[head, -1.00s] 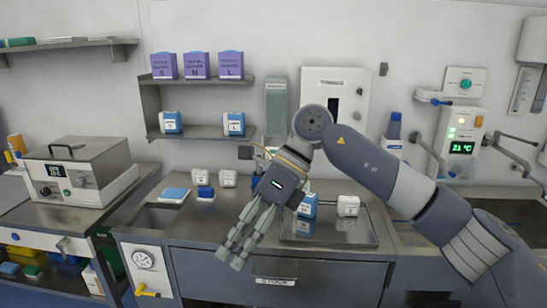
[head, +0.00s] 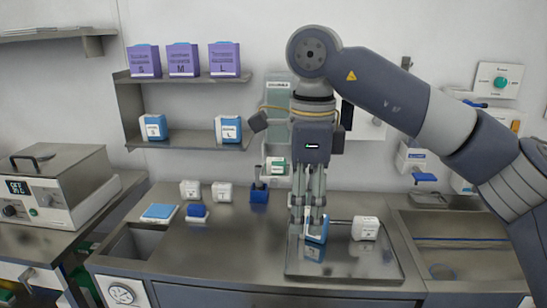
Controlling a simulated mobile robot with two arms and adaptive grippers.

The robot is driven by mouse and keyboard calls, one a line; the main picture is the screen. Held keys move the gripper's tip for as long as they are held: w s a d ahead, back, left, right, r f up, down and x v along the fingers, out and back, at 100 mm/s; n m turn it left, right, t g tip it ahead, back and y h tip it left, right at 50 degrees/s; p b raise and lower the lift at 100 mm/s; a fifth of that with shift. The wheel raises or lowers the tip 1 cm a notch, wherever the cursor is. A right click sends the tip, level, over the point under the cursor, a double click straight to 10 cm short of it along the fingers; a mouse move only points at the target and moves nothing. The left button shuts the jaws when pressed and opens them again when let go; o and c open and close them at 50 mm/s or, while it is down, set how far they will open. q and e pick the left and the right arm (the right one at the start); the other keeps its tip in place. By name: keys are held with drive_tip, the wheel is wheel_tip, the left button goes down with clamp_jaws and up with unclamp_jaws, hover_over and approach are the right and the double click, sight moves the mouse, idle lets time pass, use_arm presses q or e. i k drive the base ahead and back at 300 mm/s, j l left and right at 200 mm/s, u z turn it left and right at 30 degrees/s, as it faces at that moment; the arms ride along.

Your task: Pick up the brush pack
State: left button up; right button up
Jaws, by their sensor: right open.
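A small blue and white pack (head: 317,229) stands upright at the left side of the metal tray (head: 345,268). It looks like the brush pack, but its label is too small to read. My right gripper (head: 308,222) points straight down over it, with its open fingers around or just in front of the pack's upper part. The fingers hide part of the pack, and I cannot tell whether they touch it. A white pack (head: 365,229) lies on the tray to the right, close to the fingers. My left gripper is not in view.
Two small white packs (head: 190,189), a blue pack (head: 197,211) and a flat blue pad (head: 160,212) lie on the counter at left. A blue holder (head: 260,193) stands behind the gripper. A sink (head: 455,245) is at right. Shelves (head: 190,138) hold boxes above.

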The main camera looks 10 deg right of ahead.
sight(275, 166)
drive_tip(key=i, duration=1.35)
